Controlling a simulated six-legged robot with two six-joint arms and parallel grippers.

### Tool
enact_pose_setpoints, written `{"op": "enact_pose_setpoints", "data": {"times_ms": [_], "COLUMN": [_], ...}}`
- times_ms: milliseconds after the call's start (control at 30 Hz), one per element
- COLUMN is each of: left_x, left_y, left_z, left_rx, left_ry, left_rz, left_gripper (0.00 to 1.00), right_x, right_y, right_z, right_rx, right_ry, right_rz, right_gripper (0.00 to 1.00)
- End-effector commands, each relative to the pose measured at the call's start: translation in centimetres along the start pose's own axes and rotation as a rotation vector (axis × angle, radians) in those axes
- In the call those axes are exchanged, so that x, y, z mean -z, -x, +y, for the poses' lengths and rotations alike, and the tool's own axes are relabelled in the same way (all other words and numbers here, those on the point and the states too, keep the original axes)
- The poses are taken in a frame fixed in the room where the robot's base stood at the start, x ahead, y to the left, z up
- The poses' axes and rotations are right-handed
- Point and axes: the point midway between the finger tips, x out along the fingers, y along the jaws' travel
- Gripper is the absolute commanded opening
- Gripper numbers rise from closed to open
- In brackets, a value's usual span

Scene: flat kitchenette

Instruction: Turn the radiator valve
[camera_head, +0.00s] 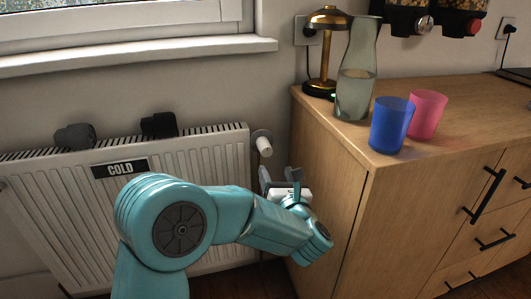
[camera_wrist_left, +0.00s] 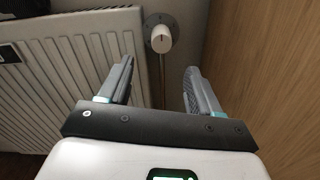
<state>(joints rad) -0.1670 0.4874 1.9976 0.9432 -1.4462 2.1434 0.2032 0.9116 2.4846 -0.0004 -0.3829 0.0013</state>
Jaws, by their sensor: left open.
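The radiator valve (camera_head: 263,145) is a white knob with a round grey plate behind it, at the right end of the white radiator (camera_head: 218,165). In the left wrist view the valve knob (camera_wrist_left: 161,39) is beyond the fingers, in line with the gap between them. My left gripper (camera_head: 280,178) is open and empty, just below the valve in the head view. In the left wrist view its two fingers (camera_wrist_left: 158,82) stand apart and do not touch the knob. My right gripper is not in view.
A wooden cabinet (camera_head: 328,170) stands close to the right of the valve and gripper. On it are a glass carafe (camera_head: 356,85), a brass lamp (camera_head: 328,50), a blue cup (camera_head: 390,125) and a pink cup (camera_head: 427,115). A "COLD" sign (camera_head: 120,169) hangs on the radiator.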

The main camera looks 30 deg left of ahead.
Motion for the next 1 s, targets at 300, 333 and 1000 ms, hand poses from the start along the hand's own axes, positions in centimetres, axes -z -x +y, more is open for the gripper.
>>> {"op": "enact_pose_setpoints", "data": {"times_ms": [300, 333, 1000], "left_x": [0.3, 0.2, 0.0], "left_y": [-7.6, -8.2, -12.7], "left_z": [-0.2, -0.2, -0.2], "left_rx": [-0.001, -0.001, 0.003], "left_ry": [-0.001, 0.000, -0.002], "left_rz": [0.001, 0.000, 0.000], "left_gripper": [0.64, 0.64, 0.54], "right_x": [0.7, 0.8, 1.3], "right_y": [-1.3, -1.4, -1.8], "right_z": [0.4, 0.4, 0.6], "right_rx": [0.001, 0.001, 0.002], "right_ry": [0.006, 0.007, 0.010], "right_rz": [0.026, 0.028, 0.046], "right_gripper": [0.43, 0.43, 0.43]}}
